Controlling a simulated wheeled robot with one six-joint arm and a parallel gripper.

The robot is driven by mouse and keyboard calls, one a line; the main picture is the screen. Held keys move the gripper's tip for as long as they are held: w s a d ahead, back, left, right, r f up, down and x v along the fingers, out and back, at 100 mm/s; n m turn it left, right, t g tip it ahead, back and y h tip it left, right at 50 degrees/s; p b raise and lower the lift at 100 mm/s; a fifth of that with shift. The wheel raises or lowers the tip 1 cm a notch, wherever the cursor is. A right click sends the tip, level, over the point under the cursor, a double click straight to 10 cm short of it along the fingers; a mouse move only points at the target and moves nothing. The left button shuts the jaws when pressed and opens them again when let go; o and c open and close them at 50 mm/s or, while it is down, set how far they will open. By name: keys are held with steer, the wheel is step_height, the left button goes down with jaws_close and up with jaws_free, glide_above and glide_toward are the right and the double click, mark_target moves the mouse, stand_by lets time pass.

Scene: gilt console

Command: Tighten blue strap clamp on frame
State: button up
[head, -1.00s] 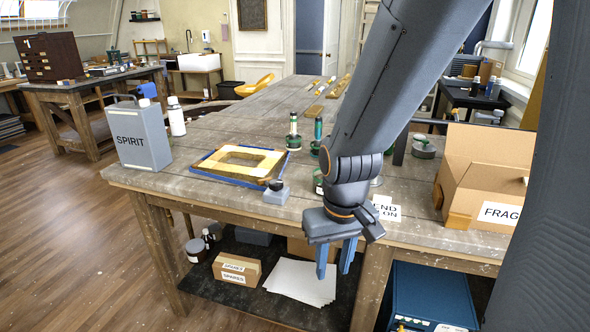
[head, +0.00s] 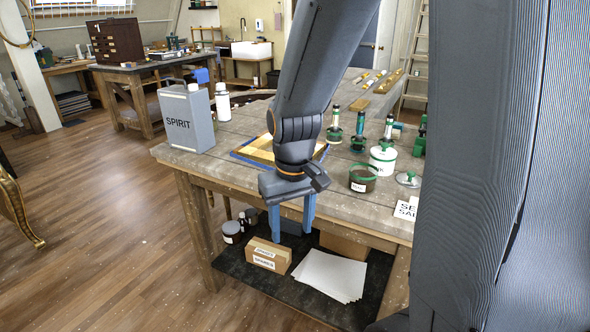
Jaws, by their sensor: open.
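The gilt frame (head: 262,145) lies flat near the front edge of the wooden workbench. The blue strap (head: 243,158) shows along its left front edge. My arm hides most of the frame, and the strap's grey clamp block cannot be seen behind my gripper. My gripper (head: 292,228) points down with its two blue fingers apart and nothing between them. It appears in front of the bench edge, overlapping the frame's front side in the picture.
A grey SPIRIT can (head: 187,120) and a white bottle (head: 222,103) stand left of the frame. A dark open jar (head: 363,178), a white green-rimmed tin (head: 383,158) and green-based tools (head: 358,133) stand to the right. A SPARES box (head: 268,255) sits on the lower shelf.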

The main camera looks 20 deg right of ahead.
steer(key=shift+g, duration=0.4)
steer(key=w+d+r, duration=0.3)
steer(key=w+d, duration=0.1)
steer(key=w, duration=0.1)
steer(key=w+d+r, duration=0.3)
steer(key=w+d, duration=0.2)
steer(key=w, duration=0.1)
steer(key=w+d+r+p, duration=0.1)
steer(key=w+d+r, duration=0.2)
steer(key=w, duration=0.3)
steer(key=shift+w+d+r, duration=0.15)
steer(key=shift+d, duration=0.3)
steer(key=shift+w+d+r, duration=0.1)
steer(key=shift+d+r, duration=0.05)
steer(key=shift+d, duration=0.25)
steer(key=shift+w+d+f, duration=0.1)
step_height(320, 180, down, 7)
steer(key=shift+f+p, duration=0.15)
steer(key=shift+p, duration=0.95)
steer(key=c, duration=1)
steer(key=shift+c, duration=0.2)
